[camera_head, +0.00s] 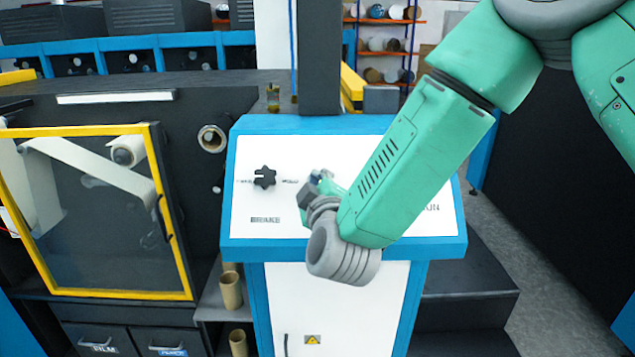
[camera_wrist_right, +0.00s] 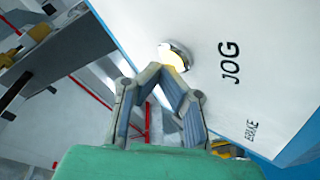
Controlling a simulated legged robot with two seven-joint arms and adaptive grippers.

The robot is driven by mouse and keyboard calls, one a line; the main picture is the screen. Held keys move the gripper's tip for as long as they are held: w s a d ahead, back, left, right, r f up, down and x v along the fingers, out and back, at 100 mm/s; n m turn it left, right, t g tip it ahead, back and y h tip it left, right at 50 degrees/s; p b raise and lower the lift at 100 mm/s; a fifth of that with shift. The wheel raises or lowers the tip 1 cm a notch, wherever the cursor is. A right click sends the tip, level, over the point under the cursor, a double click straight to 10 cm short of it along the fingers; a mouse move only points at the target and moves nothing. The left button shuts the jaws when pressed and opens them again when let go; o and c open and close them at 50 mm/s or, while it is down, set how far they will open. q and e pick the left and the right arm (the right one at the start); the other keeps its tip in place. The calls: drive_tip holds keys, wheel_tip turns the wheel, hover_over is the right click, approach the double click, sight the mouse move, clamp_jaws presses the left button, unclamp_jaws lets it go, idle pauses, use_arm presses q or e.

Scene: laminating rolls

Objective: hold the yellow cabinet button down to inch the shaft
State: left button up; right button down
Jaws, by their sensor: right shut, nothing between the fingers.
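The yellow button (camera_wrist_right: 174,57) sits in a pale round collar on the white cabinet panel (camera_wrist_right: 215,20), beside the word JOG, in the right wrist view. My right gripper (camera_wrist_right: 158,71) is shut and empty, its fingertips together at the lower left edge of the button. I cannot tell whether they touch it or whether it is pressed. In the head view my right gripper (camera_head: 318,180) is over the middle of the cabinet's sloping top (camera_head: 285,155), and the arm and gripper hide the button. My left gripper is not in view.
A black lobed knob (camera_head: 264,177) stands on the panel left of my right gripper, above a BRAKE label. A yellow-framed window (camera_head: 120,293) of the machine is at left, with pale rolls behind it. A dark post (camera_head: 319,60) rises behind the cabinet. Cardboard tubes (camera_head: 231,291) stand below.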

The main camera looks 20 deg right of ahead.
idle(0.5)
drive_tip(key=shift+s+d+r+p, duration=0.1)
drive_tip(key=shift+s+r+p, duration=0.45)
drive_tip(key=shift+r+p, duration=0.1)
drive_tip(key=s+r+p, duration=0.1)
drive_tip(key=s+a+r+p, duration=0.1)
drive_tip(key=s+r+p, duration=0.1)
drive_tip(key=shift+s+r, duration=0.25)
idle(0.5)
